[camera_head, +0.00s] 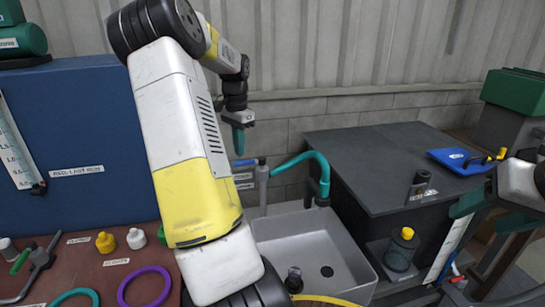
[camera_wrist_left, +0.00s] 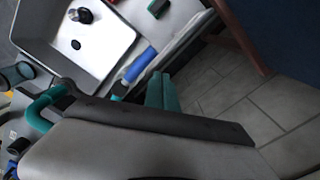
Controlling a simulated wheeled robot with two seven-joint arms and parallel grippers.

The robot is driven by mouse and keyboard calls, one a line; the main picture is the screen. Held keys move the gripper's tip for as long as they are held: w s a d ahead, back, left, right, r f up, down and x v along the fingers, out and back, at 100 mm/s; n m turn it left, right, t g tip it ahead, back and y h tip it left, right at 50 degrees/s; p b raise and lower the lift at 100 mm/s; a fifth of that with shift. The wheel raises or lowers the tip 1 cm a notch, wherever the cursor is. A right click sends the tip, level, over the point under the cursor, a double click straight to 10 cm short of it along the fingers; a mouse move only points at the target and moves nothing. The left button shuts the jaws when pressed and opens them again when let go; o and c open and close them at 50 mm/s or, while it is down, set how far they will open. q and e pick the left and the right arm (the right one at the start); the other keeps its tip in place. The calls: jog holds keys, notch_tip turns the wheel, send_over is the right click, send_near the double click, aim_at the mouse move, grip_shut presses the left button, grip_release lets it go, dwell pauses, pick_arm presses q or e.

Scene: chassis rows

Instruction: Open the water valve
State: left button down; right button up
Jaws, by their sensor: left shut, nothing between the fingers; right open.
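The water tap has a grey post (camera_head: 262,187), a curved teal spout (camera_head: 300,162) and a blue lever handle (camera_head: 243,162) pointing left. It stands behind the grey sink (camera_head: 349,254). In the left wrist view the blue handle (camera_wrist_left: 141,64) lies just beside my left gripper's fingertips (camera_wrist_left: 161,78), and the teal spout (camera_wrist_left: 38,108) is at lower left. My left gripper (camera_head: 239,150) is shut and empty, pointing down above the handle; I cannot tell whether they touch. My right gripper (camera_head: 470,205) is open at the right edge, away from the tap.
A dark bottle (camera_head: 293,280) stands at the sink's near side. A dark counter (camera_head: 375,160) right of the sink carries a blue tray (camera_head: 465,160) and a small dark can (camera_head: 419,184). A yellow-capped jar (camera_head: 402,249) stands below. A blue panel (camera_head: 75,150) rises at left.

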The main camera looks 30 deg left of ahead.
aim_at(241, 162)
pick_arm(q)
jog(key=shift+f, duration=0.15)
notch_tip(241, 162, down, 3)
jog(key=shift+f, duration=0.2)
dwell(0.6)
jog(key=shift+s+d, duration=0.6)
jog(key=shift+s, duration=0.2)
jog(key=shift+s+d, duration=0.45)
jog(key=shift+s, duration=0.15)
jog(key=shift+d, duration=0.1)
